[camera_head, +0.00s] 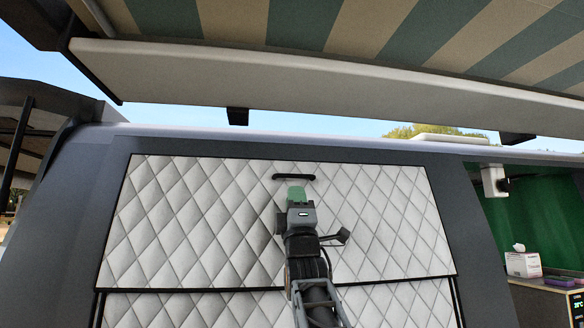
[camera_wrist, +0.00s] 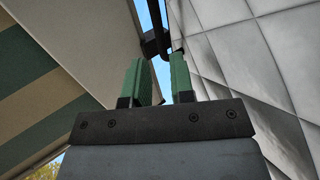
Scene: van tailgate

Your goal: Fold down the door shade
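The door shade (camera_head: 190,220) is a pale grey quilted panel in a dark frame. It stands upright on the van's side in the head view, and its quilted face also fills the right of the wrist view (camera_wrist: 245,65). A black bar handle (camera_head: 294,177) sits near its top edge and shows in the wrist view (camera_wrist: 154,46). My gripper (camera_head: 296,188) is in front of the panel, just below the handle. In the wrist view its green fingers (camera_wrist: 161,70) are apart, with the handle at or just beyond their tips. Contact cannot be told.
A striped awning with a pale front bar (camera_head: 300,85) hangs overhead. A second quilted panel (camera_head: 180,308) lies below the shade's lower edge. At the right, an opening shows a counter with a tissue box (camera_head: 523,264) and a purple item (camera_head: 563,282).

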